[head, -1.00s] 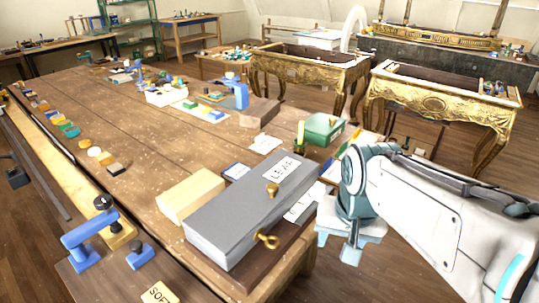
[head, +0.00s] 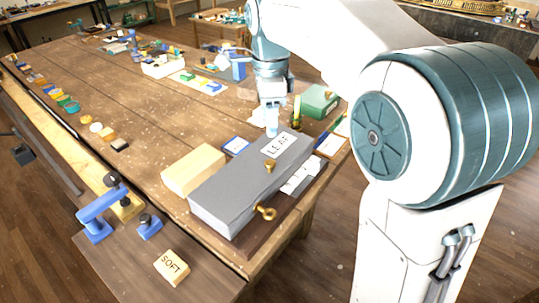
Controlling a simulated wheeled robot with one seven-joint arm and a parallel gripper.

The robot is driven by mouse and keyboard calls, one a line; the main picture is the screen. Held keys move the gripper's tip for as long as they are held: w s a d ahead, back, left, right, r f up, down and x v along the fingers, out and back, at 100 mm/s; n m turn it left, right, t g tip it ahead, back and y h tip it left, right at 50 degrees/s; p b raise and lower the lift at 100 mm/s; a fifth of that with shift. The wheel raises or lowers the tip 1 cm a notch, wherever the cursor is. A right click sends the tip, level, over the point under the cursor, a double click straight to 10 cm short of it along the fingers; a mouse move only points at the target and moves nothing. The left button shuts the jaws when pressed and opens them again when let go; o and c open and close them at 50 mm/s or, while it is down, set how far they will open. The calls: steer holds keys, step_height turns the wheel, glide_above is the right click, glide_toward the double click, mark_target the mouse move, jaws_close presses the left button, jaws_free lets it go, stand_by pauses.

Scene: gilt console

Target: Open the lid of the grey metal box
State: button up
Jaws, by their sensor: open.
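The grey metal box (head: 245,188) sits near the table's front right corner, on a brown board. Its lid is down, with a white label reading LEAF and a small brass knob (head: 268,166) on top. A brass ring-shaped fitting (head: 266,211) sticks out at its near right end. My gripper (head: 271,122) is at the far end of the box, pointing down, just beyond the label. It is open with nothing seen in it. I cannot tell whether its fingertips touch the box.
A pale wooden block (head: 193,170) stands close along the box's left side. A green box (head: 319,101) stands right of my gripper. Blue clamps (head: 98,222) and a SOFT block (head: 171,267) are at the front left. The middle of the wooden table (head: 150,120) is mostly clear.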

mark_target(270, 162)
step_height(270, 162, down, 12)
steer(key=shift+f+p, duration=0.1)
steer(key=shift+p, duration=0.2)
jaws_close()
